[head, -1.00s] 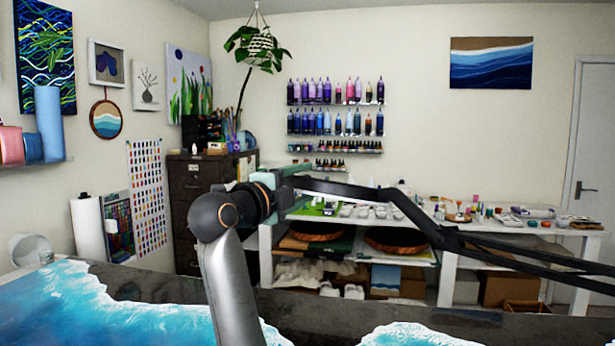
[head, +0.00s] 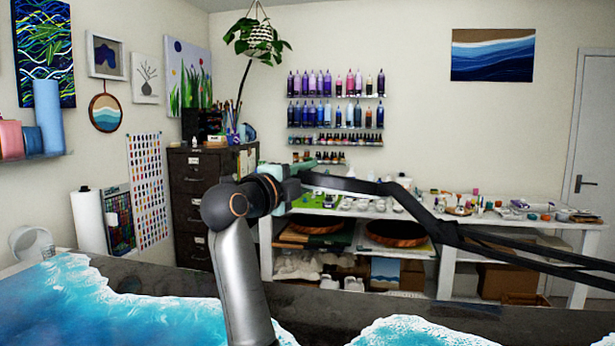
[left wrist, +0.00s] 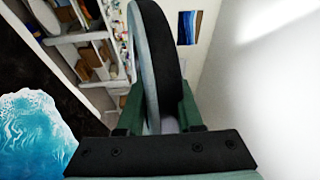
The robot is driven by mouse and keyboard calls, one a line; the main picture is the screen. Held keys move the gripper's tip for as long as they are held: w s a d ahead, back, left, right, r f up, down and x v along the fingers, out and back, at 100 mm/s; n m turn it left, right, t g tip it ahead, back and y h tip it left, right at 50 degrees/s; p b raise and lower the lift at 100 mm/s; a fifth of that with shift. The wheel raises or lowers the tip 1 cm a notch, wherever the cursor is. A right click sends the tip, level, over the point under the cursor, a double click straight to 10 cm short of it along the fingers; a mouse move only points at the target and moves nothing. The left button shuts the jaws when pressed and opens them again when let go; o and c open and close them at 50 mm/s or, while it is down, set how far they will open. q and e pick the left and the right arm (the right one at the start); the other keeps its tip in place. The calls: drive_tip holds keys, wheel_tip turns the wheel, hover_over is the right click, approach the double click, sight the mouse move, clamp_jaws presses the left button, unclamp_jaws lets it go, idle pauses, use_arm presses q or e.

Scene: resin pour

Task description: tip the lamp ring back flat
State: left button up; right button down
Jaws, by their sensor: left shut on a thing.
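The lamp ring (head: 340,184) shows in the head view as a thin dark band, seen nearly edge-on, at the end of the black lamp arm (head: 490,244). My left gripper (head: 296,180) is shut on its left end. In the left wrist view the ring (left wrist: 168,45) stands up between the green fingers of my left gripper (left wrist: 158,112), with a black outside and a pale inner face. The fingers hide its lower part. My right gripper is out of view.
A dark table (head: 160,279) with blue and white resin runs along the front. A white workbench (head: 265,250) with small bottles and tools stands behind the ring. A dark filing cabinet (head: 190,215) is at the left.

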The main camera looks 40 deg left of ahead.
use_arm(q)
clamp_jaws()
idle(0.7)
